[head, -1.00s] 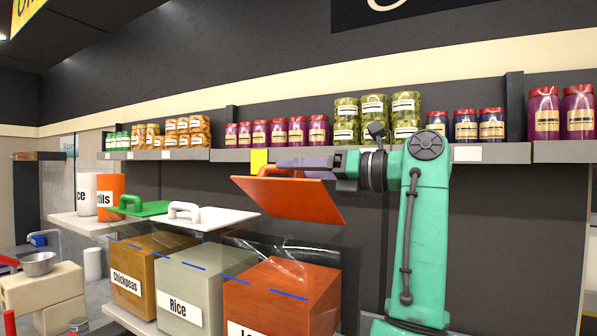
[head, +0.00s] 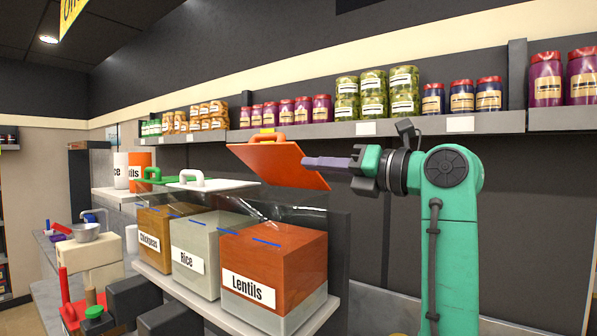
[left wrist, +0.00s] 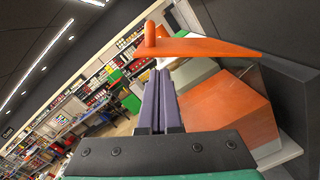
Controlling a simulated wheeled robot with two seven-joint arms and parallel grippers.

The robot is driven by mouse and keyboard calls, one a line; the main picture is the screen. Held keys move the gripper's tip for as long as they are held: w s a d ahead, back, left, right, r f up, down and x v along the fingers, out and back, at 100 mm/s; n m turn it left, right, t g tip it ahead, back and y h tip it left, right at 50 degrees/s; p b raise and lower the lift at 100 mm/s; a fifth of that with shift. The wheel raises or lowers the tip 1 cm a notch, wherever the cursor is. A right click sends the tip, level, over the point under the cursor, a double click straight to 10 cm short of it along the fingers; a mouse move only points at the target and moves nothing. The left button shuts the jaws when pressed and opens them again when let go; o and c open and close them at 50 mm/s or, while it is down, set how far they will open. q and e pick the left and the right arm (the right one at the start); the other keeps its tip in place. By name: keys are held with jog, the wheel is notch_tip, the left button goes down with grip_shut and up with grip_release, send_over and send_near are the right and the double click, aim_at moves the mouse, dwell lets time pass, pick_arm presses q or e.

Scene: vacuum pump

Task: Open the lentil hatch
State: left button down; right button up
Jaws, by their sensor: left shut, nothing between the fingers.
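The lentil bin (head: 280,262) is the orange box labelled "Lentils", at the right end of a row of bins. Its orange hatch (head: 270,163), with an orange handle (head: 268,138) on top, stands raised and tilted above the bin. My left gripper (head: 305,162) is shut and empty, its purple fingers overlapping the right part of the hatch in the head view; contact is unclear there. In the left wrist view the shut fingers (left wrist: 161,75) point toward the hatch (left wrist: 205,47), with the orange bin (left wrist: 230,110) to the right. My right gripper is not in view.
The rice bin (head: 197,262) with a white lid (head: 215,184) and the chickpeas bin (head: 152,240) with a green lid (head: 158,180) stand to the left. A shelf (head: 385,127) of jars runs behind.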

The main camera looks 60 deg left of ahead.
aim_at(270, 160)
pick_arm(q)
jog(key=s+d+f+m+t+y+b, duration=0.1)
jog(key=s+f+m+y+b, duration=0.15)
jog(key=s+f, duration=0.2)
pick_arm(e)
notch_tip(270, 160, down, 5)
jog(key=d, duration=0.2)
pick_arm(q)
jog(key=shift+n+h, duration=0.25)
jog(key=shift+n, duration=0.1)
jog(key=a+r+p, duration=0.1)
jog(key=a+p, duration=0.2)
jog(key=a+r+p, duration=0.2)
jog(key=a+p, duration=0.1)
jog(key=a, duration=0.1)
jog(key=a+r+p, duration=0.2)
jog(key=a+p, duration=0.1)
jog(key=shift+s+a+r, duration=0.1)
jog(key=shift+a+r, duration=0.05)
jog(key=shift+a, duration=0.15)
jog(key=shift+w+d, duration=0.15)
jog(key=shift+w, duration=0.05)
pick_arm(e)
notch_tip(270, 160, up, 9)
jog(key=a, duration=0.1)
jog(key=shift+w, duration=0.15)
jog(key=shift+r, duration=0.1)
